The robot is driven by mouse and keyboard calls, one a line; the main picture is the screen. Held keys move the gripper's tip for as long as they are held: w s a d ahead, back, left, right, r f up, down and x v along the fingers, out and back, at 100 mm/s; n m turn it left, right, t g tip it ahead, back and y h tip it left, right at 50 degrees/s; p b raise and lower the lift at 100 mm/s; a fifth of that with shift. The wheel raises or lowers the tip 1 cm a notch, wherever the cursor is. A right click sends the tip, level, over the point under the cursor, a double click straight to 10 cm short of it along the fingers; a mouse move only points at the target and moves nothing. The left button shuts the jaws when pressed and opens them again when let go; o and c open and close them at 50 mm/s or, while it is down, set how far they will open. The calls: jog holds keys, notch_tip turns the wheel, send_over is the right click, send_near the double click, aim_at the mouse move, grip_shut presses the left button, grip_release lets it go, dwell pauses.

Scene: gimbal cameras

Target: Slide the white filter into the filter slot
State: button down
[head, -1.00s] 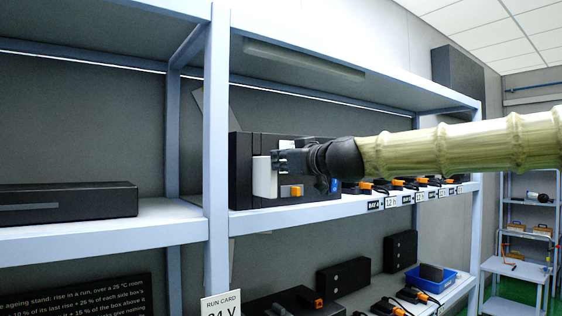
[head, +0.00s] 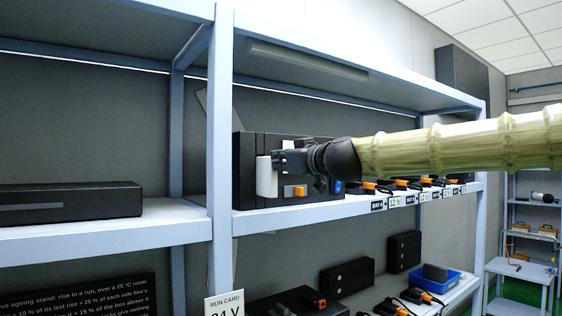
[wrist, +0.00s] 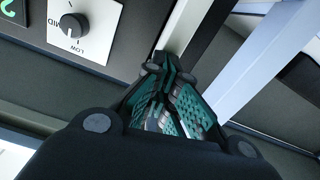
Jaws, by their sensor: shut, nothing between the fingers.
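The white filter (head: 264,178) stands upright at the left part of a black box (head: 243,170) on the middle shelf in the head view. It appears to stick out of the box's front; the slot itself is hidden, so I cannot tell how deep it sits. My gripper (head: 280,161) is shut and empty, with its fingertips at or very close to the filter's right side. In the wrist view the closed fingers (wrist: 163,72) point at the box front beside a pale upright strip (wrist: 184,27), which may be the filter's edge.
A control panel with a black knob (wrist: 73,25) is left of the fingers in the wrist view. An orange switch (head: 294,191) sits below my gripper. A shelf post (head: 219,130) stands close left of the box. Several devices with orange parts (head: 401,184) line the shelf to the right.

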jog(key=shift+x, duration=0.95)
dwell(0.5)
jog(key=shift+s+d, duration=0.1)
jog(key=v, duration=1.4)
jog(key=shift+s+d+b, duration=0.25)
jog(key=shift+b, duration=0.05)
dwell(0.5)
jog(key=m+b, duration=0.7)
jog(key=m, duration=1.1)
send_near(275, 177)
jog(key=x, duration=0.3)
jog(key=shift+p+x, duration=0.3)
jog(key=shift+x, duration=2.6)
jog(key=shift+w+a, duration=0.3)
